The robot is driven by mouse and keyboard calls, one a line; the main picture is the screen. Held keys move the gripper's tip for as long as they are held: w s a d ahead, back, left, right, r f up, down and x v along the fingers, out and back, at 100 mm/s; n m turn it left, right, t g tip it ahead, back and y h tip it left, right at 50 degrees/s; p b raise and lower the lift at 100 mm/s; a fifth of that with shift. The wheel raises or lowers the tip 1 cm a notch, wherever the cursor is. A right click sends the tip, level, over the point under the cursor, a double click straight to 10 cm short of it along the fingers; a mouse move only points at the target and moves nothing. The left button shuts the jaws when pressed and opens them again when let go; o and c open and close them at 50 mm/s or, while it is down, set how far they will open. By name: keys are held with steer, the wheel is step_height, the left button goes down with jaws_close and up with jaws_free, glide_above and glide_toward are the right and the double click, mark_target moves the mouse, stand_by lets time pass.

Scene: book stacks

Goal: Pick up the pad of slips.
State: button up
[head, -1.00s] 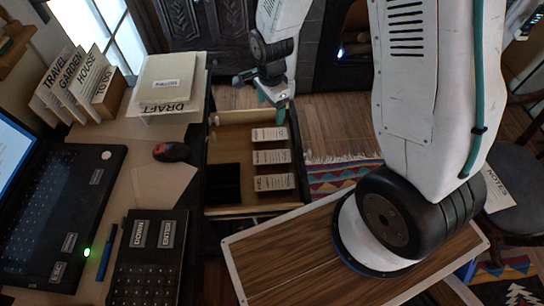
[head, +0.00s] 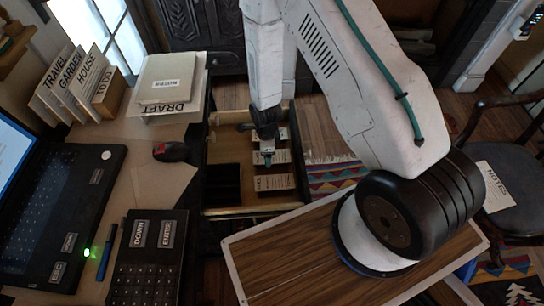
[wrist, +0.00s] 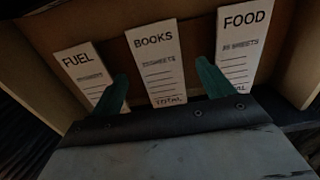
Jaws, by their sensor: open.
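Three white pads of slips lie in an open drawer (head: 225,150). In the wrist view they are labelled FUEL (wrist: 85,72), BOOKS (wrist: 155,65) and FOOD (wrist: 240,45). My gripper (wrist: 162,74) is open and empty. Its two teal fingers stand on either side of the BOOKS pad, with the FUEL pad by the left finger and the FOOD pad by the right. Whether the fingers touch a pad I cannot tell. In the head view my gripper (head: 268,158) is over the middle pad and partly hides it; the nearest pad (head: 274,183) is clear.
The drawer walls stand close around the pads, with a dark compartment (head: 222,184) on their left. A wood-topped surface (head: 290,255) is in front; a chair (head: 500,175) is right.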

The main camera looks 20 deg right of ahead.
steer(key=shift+f, duration=0.85)
steer(key=c, duration=1.1)
steer(key=shift+o, duration=0.2)
steer(key=shift+r, duration=0.1)
